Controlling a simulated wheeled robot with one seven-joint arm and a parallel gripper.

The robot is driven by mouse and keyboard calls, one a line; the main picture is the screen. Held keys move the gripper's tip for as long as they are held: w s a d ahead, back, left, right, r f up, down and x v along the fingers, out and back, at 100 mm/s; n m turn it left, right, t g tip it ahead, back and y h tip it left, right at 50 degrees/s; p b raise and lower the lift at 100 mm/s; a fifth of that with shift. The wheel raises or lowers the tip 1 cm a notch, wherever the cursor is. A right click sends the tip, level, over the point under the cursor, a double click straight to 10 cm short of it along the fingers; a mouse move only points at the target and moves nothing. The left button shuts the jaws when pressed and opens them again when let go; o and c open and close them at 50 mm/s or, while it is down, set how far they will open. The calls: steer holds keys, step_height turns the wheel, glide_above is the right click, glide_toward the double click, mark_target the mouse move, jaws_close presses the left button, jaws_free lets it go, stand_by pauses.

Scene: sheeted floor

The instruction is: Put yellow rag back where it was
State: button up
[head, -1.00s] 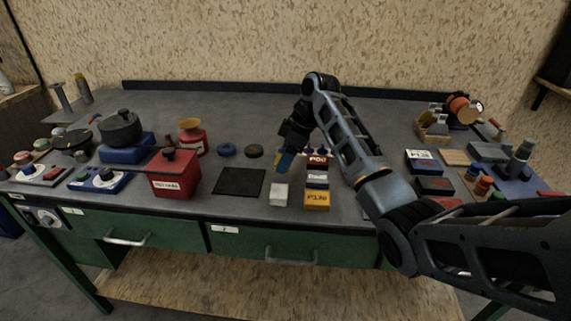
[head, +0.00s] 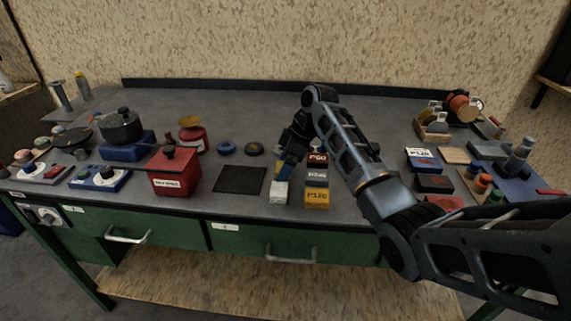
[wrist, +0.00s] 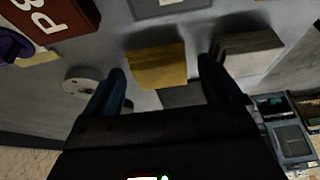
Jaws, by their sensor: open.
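The yellow rag (wrist: 157,67) looks like a small folded block in the wrist view. It lies ahead of my gripper (wrist: 162,86), between the lines of the two blue fingers. The fingers are apart, with clear gaps on both sides of the rag. In the head view my gripper (head: 285,172) is low over the bench, just behind a pale grey block (head: 279,193).
Labelled sandpaper boxes (head: 317,177) stand close right of my gripper. A black pad (head: 240,180) and a red bin (head: 174,173) are to the left. A grey block (wrist: 248,50) sits beside the right finger in the wrist view. The bench behind is clear.

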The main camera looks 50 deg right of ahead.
steer(key=shift+r, duration=0.25)
steer(key=b+v, duration=0.1)
steer(key=v, duration=1.1)
steer(key=shift+f, duration=0.1)
